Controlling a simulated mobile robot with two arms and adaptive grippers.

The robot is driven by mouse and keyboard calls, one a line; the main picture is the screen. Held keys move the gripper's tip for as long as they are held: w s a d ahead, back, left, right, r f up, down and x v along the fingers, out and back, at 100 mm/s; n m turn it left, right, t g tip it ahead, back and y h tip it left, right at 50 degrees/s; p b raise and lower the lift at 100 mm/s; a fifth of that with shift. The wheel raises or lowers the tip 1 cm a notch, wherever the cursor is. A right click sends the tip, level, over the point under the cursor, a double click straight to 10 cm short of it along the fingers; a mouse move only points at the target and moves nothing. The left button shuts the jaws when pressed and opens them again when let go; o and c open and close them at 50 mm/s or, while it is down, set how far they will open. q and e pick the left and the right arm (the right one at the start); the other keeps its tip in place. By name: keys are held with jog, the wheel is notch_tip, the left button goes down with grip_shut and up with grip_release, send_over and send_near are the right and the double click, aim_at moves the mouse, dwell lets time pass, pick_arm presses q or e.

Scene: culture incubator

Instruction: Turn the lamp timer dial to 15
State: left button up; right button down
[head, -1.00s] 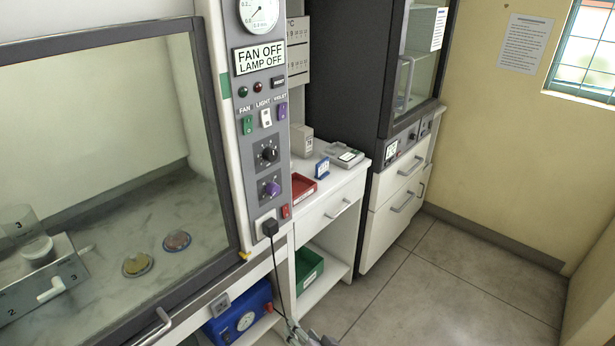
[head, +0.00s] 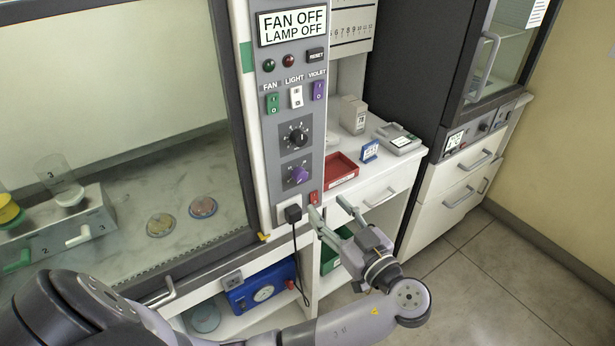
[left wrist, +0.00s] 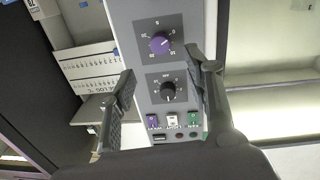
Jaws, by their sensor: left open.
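The control panel (head: 283,160) carries two dials. The upper one has a black knob (head: 297,136); the lower one has a purple knob (head: 300,175). Which is the lamp timer I cannot read. The display (head: 292,25) reads FAN OFF, LAMP OFF. My left gripper (head: 328,206) is open and empty, below and right of the purple knob, touching neither dial. In the left wrist view the panel is upside down, with the purple knob (left wrist: 159,43) above the black knob (left wrist: 168,91), both between the spread fingers (left wrist: 163,80). My right gripper is out of view.
A black plug (head: 293,213) with a hanging cord sits below the dials, beside a red switch (head: 313,197). Fan, light and violet switches (head: 296,97) are above. A red tray (head: 341,170) lies on the counter at right. The cabinet glass frame (head: 240,130) borders the panel.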

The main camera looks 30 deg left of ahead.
aim_at(303, 179)
pick_arm(q)
jog(key=p+x, duration=0.2)
jog(key=x, duration=0.7)
jog(key=shift+w+a+p, duration=0.1)
jog(key=shift+p, duration=0.3)
jog(key=shift+w+a, duration=0.15)
jog(key=shift+a, duration=0.15)
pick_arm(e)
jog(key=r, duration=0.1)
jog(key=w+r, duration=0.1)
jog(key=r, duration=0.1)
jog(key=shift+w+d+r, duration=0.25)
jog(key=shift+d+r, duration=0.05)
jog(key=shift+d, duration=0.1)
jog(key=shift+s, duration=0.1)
pick_arm(q)
grip_shut()
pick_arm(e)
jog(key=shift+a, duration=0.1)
